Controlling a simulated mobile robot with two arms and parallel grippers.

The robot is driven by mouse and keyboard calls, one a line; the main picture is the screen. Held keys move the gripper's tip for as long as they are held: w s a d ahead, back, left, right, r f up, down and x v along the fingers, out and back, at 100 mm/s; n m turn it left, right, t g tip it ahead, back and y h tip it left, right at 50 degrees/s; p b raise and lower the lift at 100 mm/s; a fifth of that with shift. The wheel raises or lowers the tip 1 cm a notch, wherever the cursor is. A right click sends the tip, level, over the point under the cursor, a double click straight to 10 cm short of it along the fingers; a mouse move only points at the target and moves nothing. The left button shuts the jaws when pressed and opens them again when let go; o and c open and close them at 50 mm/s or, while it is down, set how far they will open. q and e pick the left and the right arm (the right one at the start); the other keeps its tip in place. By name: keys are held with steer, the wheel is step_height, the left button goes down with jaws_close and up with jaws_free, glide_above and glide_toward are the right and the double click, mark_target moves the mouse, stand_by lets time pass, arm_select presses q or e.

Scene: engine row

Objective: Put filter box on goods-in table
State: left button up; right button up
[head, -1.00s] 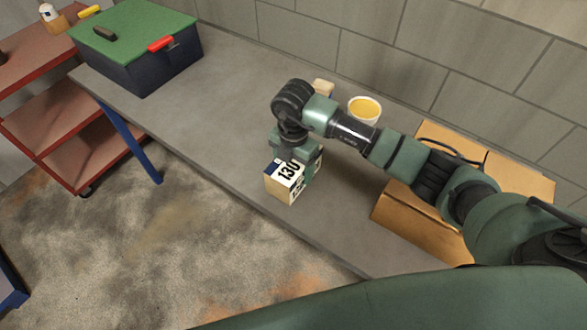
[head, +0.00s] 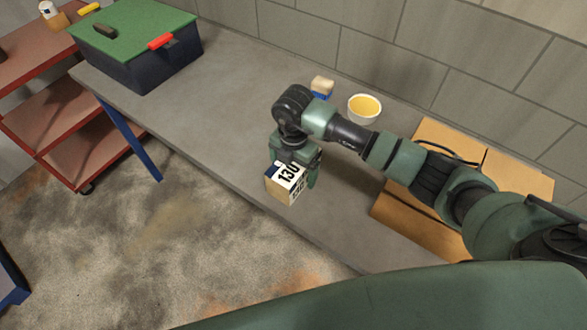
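A filter box (head: 284,185), tan with a white label reading 130, is at my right gripper (head: 296,166) in the head view. The gripper points down, with a green finger showing beside the box's right side; it appears shut on the box, though the far finger is mostly hidden. The box is over the grey table (head: 225,115), close to its front edge. I cannot tell whether its underside touches the tabletop. No sign marks this as the goods-in table. My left gripper is not in view.
A dark crate with a green lid (head: 135,45) stands at the table's far left. A white bowl with yellow contents (head: 364,108) and a small tan-and-blue block (head: 321,87) are near the wall. Cardboard boxes (head: 415,205) lie right, under my arm. A red shelf cart (head: 70,115) stands left.

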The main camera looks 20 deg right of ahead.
steer(key=shift+r, duration=0.45)
step_height(320, 180, up, 11)
steer(key=b, duration=0.3)
steer(key=shift+r, duration=0.15)
